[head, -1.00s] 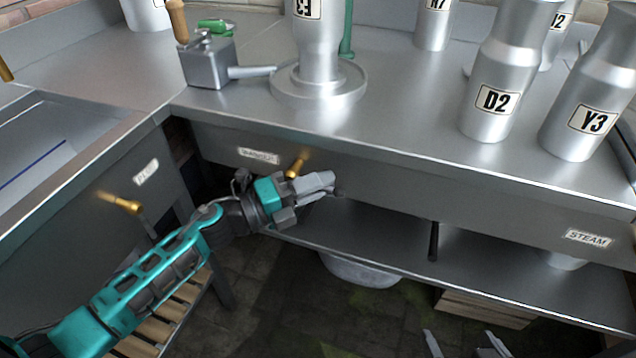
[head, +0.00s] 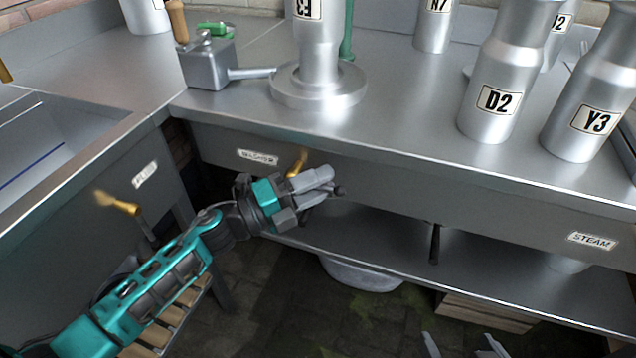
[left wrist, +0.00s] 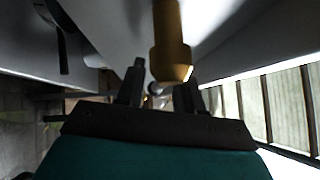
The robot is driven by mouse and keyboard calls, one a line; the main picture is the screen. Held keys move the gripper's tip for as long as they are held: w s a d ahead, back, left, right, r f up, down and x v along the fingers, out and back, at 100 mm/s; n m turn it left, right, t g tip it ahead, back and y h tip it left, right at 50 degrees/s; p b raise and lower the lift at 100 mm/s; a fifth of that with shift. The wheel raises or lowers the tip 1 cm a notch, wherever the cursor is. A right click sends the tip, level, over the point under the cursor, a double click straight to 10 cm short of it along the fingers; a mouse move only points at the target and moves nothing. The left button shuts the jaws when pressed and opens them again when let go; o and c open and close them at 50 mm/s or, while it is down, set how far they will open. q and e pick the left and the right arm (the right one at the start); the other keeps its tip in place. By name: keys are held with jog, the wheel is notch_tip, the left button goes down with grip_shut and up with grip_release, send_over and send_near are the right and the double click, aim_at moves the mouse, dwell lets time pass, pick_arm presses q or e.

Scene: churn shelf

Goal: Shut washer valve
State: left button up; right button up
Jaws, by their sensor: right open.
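A brass valve lever (head: 299,160) sticks out of the grey counter front, just right of a small white label (head: 258,157) whose lettering is too blurred to read surely. My left gripper (head: 326,182) is at that lever, slightly below and right of it in the head view. In the left wrist view the brass lever (left wrist: 170,45) hangs down from the top, in front of my left fingers (left wrist: 158,92). The fingers stand apart; I cannot tell whether they touch the lever. My right gripper (head: 462,346) shows only its fingertips at the bottom edge, spread and empty.
Another brass lever (head: 120,203) sits on the left counter front under its own label (head: 145,175). A STEAM label (head: 592,242) is at the right. Churns D2 (head: 490,100) and Y3 (head: 585,121) stand on the counter. A shelf (head: 385,245) runs below.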

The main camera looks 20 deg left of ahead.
pick_arm(q)
jog(key=v, duration=1.3)
jog(key=shift+p, duration=0.45)
pick_arm(e)
jog(key=shift+d+r, duration=0.15)
jog(key=shift+d, duration=0.1)
pick_arm(q)
jog(key=shift+w, duration=0.1)
jog(key=s+d+f+n+g+y, duration=0.1)
jog(key=s+d+f+n+y, duration=0.35)
jog(key=n, duration=0.85)
jog(key=s+d+f+n+g+y, duration=0.1)
jog(key=d+f+n+y, duration=0.45)
jog(key=n, duration=0.65)
jog(key=s+a+r+n+g+y+p, duration=0.1)
jog(key=a+r+p, duration=0.3)
jog(key=r+p, duration=0.6)
jog(key=s+y+p, duration=0.1)
jog(key=p, duration=0.6)
jog(key=shift+s+r, duration=0.3)
jog(key=shift+r, duration=0.05)
pick_arm(e)
jog(key=s+d+r+h, duration=0.1)
jog(key=d+r, duration=0.2)
jog(key=r, duration=0.9)
jog(key=shift+s+d, duration=0.25)
jog(key=shift+s, duration=0.1)
